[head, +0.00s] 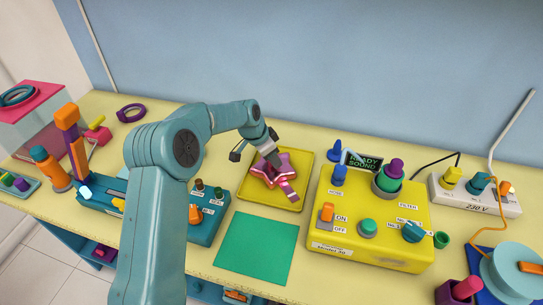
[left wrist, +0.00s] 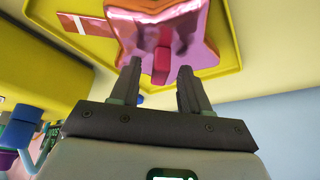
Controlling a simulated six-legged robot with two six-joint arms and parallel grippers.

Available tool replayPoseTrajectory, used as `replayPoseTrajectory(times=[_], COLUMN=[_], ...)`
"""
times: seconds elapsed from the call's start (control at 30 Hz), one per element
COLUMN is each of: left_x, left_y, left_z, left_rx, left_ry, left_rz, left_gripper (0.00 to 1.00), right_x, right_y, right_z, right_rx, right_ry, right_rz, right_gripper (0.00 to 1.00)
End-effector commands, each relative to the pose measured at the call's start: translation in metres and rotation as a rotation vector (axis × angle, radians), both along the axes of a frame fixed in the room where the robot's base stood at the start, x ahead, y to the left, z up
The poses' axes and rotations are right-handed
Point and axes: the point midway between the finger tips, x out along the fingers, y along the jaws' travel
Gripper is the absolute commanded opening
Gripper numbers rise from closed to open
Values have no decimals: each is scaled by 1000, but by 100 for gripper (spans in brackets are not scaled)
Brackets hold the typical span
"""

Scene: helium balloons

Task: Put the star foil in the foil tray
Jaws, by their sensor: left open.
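The star foil (head: 284,165) is a shiny pink star in or just over the yellow tray (head: 243,197) at the middle of the table. In the left wrist view the star foil (left wrist: 185,28) fills the top, with the yellow tray rim (left wrist: 235,45) around it. My left gripper (head: 272,157) is at the star, partly covering it. In the left wrist view my left gripper (left wrist: 160,75) is open, and a small red-pink tab of the foil shows between its apart fingertips. Whether the star touches the tray floor is unclear. My right gripper is not in view.
A pink-and-white striped strip (head: 288,191) lies at the tray's front right. A yellow control box (head: 375,225) with knobs stands right of the tray. A teal box (head: 204,228) with an orange switch stands left. A flat green mat (head: 256,248) lies in front.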

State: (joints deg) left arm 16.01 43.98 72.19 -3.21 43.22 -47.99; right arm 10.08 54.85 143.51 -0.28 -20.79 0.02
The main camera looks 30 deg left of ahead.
Motion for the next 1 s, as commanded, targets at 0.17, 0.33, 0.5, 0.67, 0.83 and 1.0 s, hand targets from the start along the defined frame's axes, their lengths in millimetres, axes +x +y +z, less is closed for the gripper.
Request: replayPoseTrajectory(times=[0.17, 0.33, 0.5, 0.67, 0.83, 1.0], left_x=[-7, -21, -32, -38, -39, -39], left_y=[5, 13, 19, 22, 23, 23], left_z=[21, 58, 91, 107, 111, 110], left_rx=[1, 1, 1, 0, 0, 0], left_ry=[-4, -5, -4, -1, 0, 0], left_rz=[0, 2, 1, 0, 0, 0], left_gripper=[46, 46, 46, 46, 46, 46], right_x=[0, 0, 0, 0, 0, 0], right_y=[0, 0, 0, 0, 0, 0], right_z=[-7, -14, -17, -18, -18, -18], right_rx=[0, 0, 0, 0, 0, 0], right_ry=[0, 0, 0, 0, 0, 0], right_rz=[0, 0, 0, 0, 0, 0], right_gripper=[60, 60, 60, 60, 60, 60])
